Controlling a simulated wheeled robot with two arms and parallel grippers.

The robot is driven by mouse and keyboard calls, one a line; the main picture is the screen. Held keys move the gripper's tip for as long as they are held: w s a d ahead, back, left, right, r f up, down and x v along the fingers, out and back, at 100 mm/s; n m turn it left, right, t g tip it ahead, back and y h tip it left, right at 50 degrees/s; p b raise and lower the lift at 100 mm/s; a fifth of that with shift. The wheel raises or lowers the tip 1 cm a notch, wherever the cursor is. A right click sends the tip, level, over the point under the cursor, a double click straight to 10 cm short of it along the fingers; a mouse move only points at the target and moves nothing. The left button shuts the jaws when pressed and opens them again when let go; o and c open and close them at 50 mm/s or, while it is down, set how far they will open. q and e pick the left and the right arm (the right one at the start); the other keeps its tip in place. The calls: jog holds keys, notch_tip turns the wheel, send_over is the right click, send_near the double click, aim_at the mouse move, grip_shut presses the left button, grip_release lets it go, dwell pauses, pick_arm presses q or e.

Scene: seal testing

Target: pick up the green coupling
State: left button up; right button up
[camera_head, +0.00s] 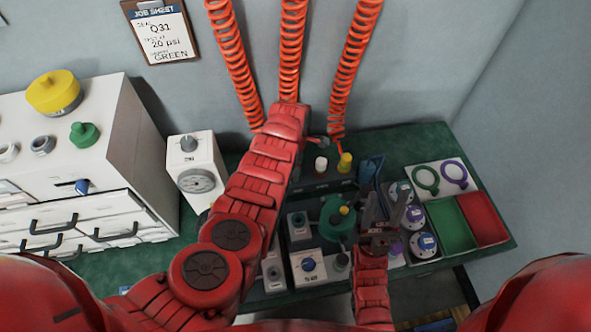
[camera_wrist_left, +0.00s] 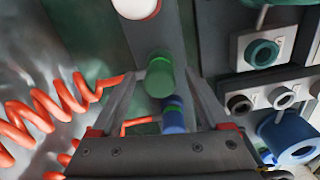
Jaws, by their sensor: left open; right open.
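The green coupling (camera_wrist_left: 158,77) is a short green cylinder in the left wrist view. My left gripper (camera_wrist_left: 164,72) is open, with its two fingers on either side of the green coupling; I cannot tell whether they touch it. A blue cylinder (camera_wrist_left: 173,115) sits close to the coupling, nearer the palm. In the head view my left arm hides the green coupling and most of that gripper. My right gripper (camera_head: 384,213) is open over the right part of the bench, by the green round fixture (camera_head: 336,219).
Orange coiled hoses (camera_head: 290,50) hang at the back. A white-topped coupling (camera_head: 321,165) and a yellow coupling (camera_head: 345,162) stand to the right of my left arm. Round gauges (camera_head: 424,243), a green tray (camera_head: 449,226) and a red tray (camera_head: 484,217) lie at the right.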

pick_arm(q)
grip_shut()
dwell(0.4)
jog(key=shift+r, duration=0.15)
